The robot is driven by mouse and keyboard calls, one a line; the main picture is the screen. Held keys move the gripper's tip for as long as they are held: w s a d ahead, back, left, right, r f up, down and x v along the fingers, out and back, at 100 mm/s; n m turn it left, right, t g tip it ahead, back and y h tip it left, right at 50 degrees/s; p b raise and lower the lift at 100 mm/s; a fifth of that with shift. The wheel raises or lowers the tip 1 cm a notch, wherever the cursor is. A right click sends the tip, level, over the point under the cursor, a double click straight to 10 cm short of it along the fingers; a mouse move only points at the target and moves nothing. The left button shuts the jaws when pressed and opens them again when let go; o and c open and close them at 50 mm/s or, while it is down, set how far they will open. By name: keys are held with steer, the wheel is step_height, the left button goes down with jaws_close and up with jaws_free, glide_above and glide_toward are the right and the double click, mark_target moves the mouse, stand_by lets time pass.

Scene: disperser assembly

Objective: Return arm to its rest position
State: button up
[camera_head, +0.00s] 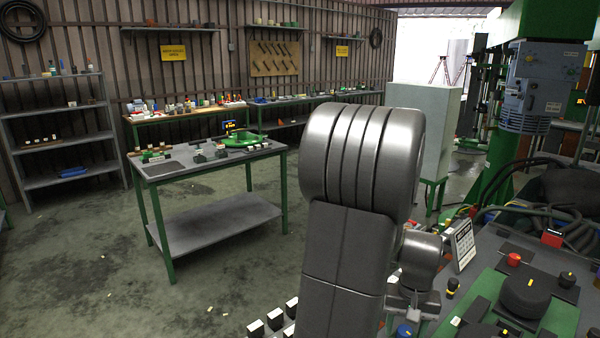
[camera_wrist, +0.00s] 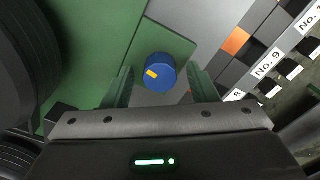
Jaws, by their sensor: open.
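My arm stands large in the middle of the head view and is bent down over the green control panel (camera_head: 562,318). My gripper (camera_wrist: 161,80) is open in the wrist view, one green finger on each side. A blue round knob (camera_wrist: 160,73) with a yellow mark shows between the fingers, with space on both sides. Whether the fingers reach down around the knob or stay above it I cannot tell. The blue knob (camera_head: 405,330) also shows at the bottom of the head view, below my wrist.
The panel also carries a red knob (camera_head: 514,259) and a big black knob (camera_head: 525,292). A row of numbered labels (camera_wrist: 266,67) and black switches runs at the right of the wrist view. A green machine (camera_head: 510,160) stands right. A work table (camera_head: 180,165) stands left; open floor surrounds it.

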steer(key=m, duration=0.5)
steer(key=shift+m, duration=0.3)
steer(key=m, duration=0.4)
steer(key=shift+m+p, duration=0.4)
